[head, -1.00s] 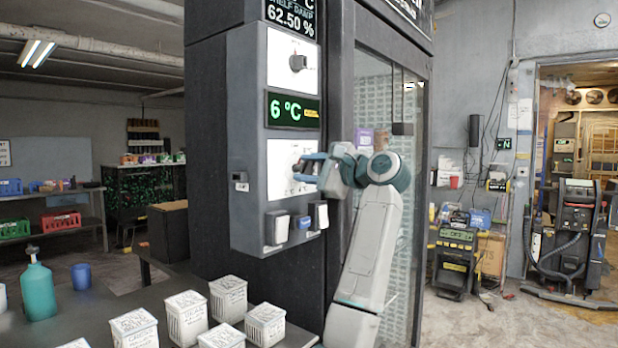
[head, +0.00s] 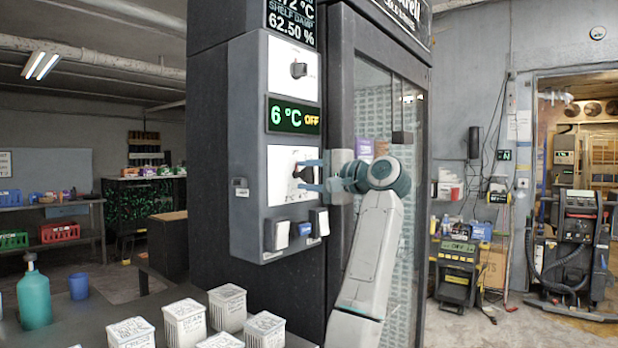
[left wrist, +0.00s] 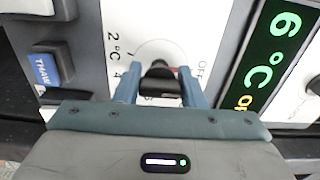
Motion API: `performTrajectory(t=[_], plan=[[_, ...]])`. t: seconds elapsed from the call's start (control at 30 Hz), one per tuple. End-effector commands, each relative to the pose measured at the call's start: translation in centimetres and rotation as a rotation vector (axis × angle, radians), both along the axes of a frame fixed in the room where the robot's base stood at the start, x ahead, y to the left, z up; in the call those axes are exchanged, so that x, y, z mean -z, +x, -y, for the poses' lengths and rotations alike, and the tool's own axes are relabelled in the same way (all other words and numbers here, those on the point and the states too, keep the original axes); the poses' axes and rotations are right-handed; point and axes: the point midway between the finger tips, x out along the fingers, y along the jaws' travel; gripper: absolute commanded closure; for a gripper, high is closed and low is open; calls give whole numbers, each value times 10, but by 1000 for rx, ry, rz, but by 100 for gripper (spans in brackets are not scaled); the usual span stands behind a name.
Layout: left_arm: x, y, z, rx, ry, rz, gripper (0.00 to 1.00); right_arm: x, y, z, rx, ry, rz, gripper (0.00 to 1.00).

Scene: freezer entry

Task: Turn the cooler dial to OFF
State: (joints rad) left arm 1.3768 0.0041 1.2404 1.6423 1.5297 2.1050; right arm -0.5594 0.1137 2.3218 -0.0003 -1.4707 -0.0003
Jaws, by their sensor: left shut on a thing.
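The cooler dial (head: 302,172) is a black knob on the lower white plate of the grey control panel. In the left wrist view the dial (left wrist: 160,82) sits between my two blue fingers, with "2 °C", "4" and "OFF" printed around it. My left gripper (head: 311,176) is shut on the dial, one finger above and one below it in the head view. The display (head: 293,115) above reads "6 °C" in green with "OFF" in yellow. The fingers partly hide the dial, and its exact pointer direction is hard to tell. My right gripper is not in view.
A second black knob (head: 298,69) sits above the display. Switches, one of them blue (head: 304,229), lie below the dial. A glass door (head: 385,110) stands to the right behind my arm. Several white boxes (head: 227,308) stand on the table at lower left.

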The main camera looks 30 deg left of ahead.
Motion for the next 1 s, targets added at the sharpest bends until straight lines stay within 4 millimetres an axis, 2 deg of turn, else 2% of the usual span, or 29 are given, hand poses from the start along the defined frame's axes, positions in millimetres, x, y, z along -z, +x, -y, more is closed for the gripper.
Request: performTrajectory(t=[0.37,0.4,0.5,0.8,0.87,1.0], plan=[[1,0,0,0,-2,5,86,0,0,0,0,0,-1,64],[1,0,0,0,-2,5,58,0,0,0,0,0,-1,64],[1,0,0,0,-2,4,42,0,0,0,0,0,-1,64],[1,0,2,0,-1,4,42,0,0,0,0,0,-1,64],[1,0,7,2,-1,4,42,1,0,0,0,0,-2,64],[2,-2,29,4,-2,4,42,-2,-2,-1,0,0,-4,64]])
